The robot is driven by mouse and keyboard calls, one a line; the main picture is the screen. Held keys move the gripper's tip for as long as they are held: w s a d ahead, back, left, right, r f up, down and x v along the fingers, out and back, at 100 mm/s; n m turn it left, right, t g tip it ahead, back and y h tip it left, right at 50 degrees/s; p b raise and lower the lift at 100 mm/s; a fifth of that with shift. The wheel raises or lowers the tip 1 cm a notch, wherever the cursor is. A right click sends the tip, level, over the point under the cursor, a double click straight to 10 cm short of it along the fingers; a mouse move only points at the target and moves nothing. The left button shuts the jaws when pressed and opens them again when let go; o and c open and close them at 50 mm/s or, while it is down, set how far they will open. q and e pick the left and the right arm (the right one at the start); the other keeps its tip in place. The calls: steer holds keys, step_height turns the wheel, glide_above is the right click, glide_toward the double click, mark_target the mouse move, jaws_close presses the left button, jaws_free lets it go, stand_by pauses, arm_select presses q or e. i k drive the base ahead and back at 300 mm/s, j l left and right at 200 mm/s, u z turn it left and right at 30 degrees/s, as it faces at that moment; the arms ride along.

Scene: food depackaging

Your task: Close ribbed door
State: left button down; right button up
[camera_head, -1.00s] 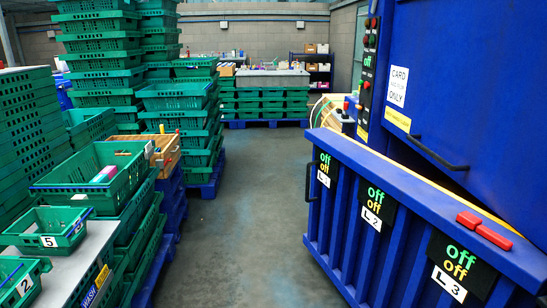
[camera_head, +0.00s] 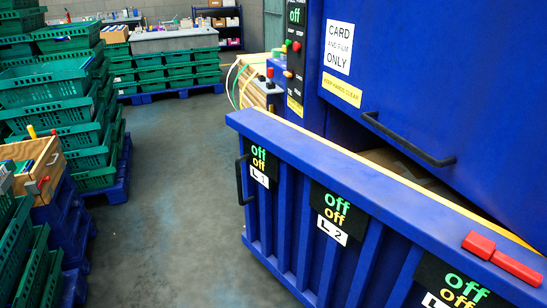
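The ribbed door (camera_head: 295,206) is a blue panel with vertical ribs at the lower right of the head view. It carries black "off" signs with labels L1, L2 and one partly cut off. A black handle (camera_head: 243,180) stands at its left end. A red latch-like part (camera_head: 502,258) lies on its top edge at the right. A gap behind the top edge shows brown card-like material (camera_head: 395,160), so the door stands apart from the blue machine (camera_head: 425,75). How its lower side sits is hidden. Neither of my grippers is in view.
Stacks of green crates (camera_head: 48,85) line the left, with a wooden box (camera_head: 36,168) on blue pallets. More crates (camera_head: 165,72) stand at the back. A control panel (camera_head: 296,45) is on the machine's left edge. The grey floor (camera_head: 165,190) between is clear.

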mark_target(408, 220)
steer(key=i+j+z, duration=0.85)
steer(key=i+j, duration=0.05)
steer(key=j, duration=0.05)
